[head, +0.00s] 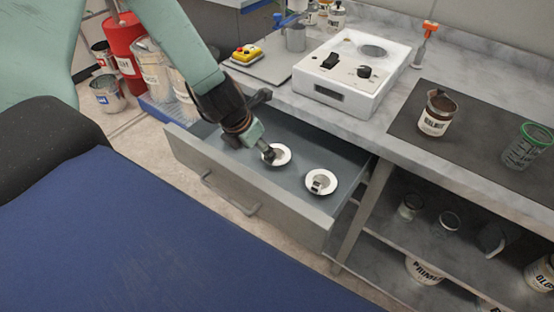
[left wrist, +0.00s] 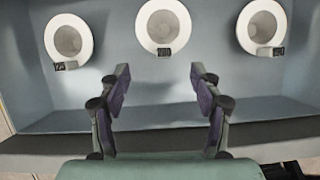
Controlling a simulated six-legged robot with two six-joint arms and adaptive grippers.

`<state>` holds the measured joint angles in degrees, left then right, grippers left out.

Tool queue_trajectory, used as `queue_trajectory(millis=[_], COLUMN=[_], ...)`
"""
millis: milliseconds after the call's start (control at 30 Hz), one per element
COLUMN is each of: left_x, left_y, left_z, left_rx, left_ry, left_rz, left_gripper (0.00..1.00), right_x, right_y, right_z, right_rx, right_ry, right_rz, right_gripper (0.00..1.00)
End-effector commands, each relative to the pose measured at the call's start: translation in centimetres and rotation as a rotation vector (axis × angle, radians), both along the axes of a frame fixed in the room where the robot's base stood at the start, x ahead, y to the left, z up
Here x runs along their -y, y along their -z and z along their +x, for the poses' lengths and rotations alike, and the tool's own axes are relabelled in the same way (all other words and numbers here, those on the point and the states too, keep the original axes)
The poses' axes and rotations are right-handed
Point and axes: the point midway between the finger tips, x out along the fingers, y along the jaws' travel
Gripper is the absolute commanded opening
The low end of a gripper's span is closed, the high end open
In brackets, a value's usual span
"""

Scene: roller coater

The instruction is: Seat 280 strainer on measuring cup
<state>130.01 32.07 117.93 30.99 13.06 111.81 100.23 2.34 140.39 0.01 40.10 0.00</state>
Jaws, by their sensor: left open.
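An open grey drawer (head: 215,172) holds white round strainers with small dark tags. In the head view one strainer (head: 281,154) is partly behind my left gripper (head: 267,151), and another strainer (head: 321,183) lies to its right. The left wrist view shows three in a row: left (left wrist: 68,38), middle (left wrist: 163,27) and right (left wrist: 263,27). My left gripper (left wrist: 160,88) is open and empty, with the middle strainer beyond its fingers. The tag numbers are too small to read. A clear cup with a green rim (head: 527,147), seemingly the measuring cup, stands on the dark mat at right.
A brown-topped jar (head: 437,114) shares the dark mat (head: 480,140). A white device with knobs (head: 350,72) stands on the counter behind the drawer. Shelves with cans and jars (head: 448,222) are below right. The drawer's front wall (head: 250,188) stands close to my gripper.

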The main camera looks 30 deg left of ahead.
Motion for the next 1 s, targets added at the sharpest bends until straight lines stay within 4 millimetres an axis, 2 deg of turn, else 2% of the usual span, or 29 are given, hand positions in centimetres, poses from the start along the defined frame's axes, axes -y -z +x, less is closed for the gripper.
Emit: queue_trajectory(millis=[500, 867, 1000], left_x=[1.1, 1.1, 1.1], left_y=[4.2, 4.4, 4.4], left_z=[2.7, 2.9, 2.9], left_rx=[-0.001, 0.0, 0.0], left_ry=[0.001, 0.001, 0.001], left_rz=[0.001, 0.001, 0.001], left_gripper=[0.65, 0.65, 0.54], right_x=[0.0, 0.0, 0.0], right_y=[4.0, 4.1, 4.1], right_z=[0.0, 0.1, 0.1], right_rx=[0.001, 0.001, 0.001], right_ry=[-0.001, -0.001, -0.001], right_rz=[0.0, 0.0, 0.0], right_gripper=[0.4, 0.4, 0.4])
